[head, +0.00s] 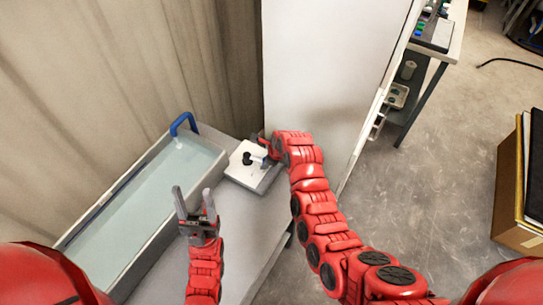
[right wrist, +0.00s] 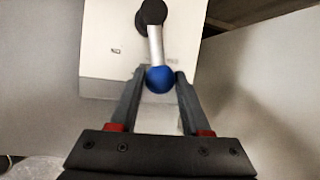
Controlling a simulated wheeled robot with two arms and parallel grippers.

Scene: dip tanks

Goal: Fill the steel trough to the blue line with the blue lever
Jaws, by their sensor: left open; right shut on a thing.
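The steel trough (head: 207,165) is long and lies at the left in the head view, with pale, clear water (head: 150,195) in it. I cannot make out the blue line. A blue curved spout (head: 182,122) stands at its far end. The lever has a blue ball knob (right wrist: 159,79) on a pale rod with a black pivot (right wrist: 152,14), on a white box (head: 240,172). My right gripper (right wrist: 160,86) is shut on the blue knob; its fingers are mostly hidden in the head view. My left gripper (head: 195,200) is open and empty, near the trough's right side.
A grey bench (head: 178,275) carries the trough and box. A tall white panel (head: 325,65) stands behind my right arm. A curtain-like wall (head: 60,110) is behind the trough. A cardboard box (head: 515,190) stands on the floor at right; the floor between is clear.

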